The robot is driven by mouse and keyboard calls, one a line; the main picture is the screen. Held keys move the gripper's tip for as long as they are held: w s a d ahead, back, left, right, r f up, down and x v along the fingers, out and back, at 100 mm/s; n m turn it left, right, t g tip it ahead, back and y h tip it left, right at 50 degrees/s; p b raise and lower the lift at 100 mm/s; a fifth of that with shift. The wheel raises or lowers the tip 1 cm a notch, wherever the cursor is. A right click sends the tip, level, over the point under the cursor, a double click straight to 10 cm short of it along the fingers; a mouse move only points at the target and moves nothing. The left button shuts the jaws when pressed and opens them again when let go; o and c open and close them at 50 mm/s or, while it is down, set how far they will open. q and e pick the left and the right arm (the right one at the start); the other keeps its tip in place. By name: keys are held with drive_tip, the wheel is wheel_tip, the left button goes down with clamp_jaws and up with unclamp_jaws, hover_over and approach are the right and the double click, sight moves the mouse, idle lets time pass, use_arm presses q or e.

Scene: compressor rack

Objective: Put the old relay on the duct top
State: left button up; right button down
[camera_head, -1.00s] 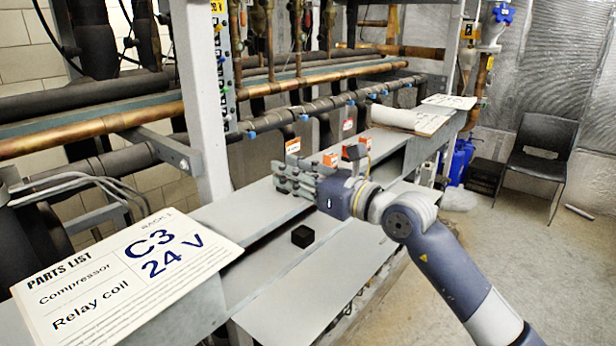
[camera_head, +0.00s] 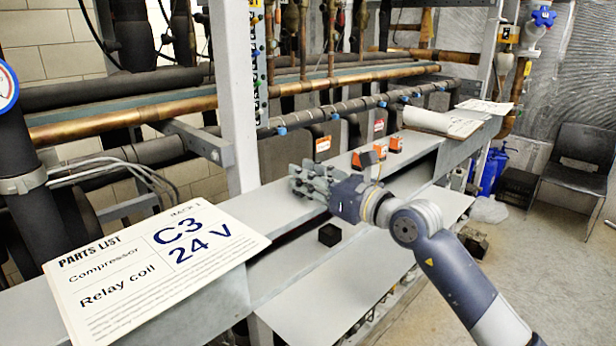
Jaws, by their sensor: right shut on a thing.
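My right gripper (camera_head: 308,181) is at the inner end of the arm coming in from the right, low over the grey duct top (camera_head: 285,200). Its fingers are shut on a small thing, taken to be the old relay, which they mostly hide. I cannot tell if that thing touches the duct top. A black cube (camera_head: 329,234) sits apart on the lower grey shelf, below the gripper in the picture. My left gripper is not in view.
A parts-list board (camera_head: 150,262) marked C3 24 V lies at the left end of the ledge. A grey post (camera_head: 232,100) and pipes stand behind. Small orange parts (camera_head: 395,144) are right of the gripper. A papers board (camera_head: 465,127) lies at the far end.

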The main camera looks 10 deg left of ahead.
drive_tip(key=shift+f, duration=0.1)
idle(0.3)
drive_tip(key=c, duration=1.3)
unclamp_jaws()
drive_tip(key=v, duration=1.2)
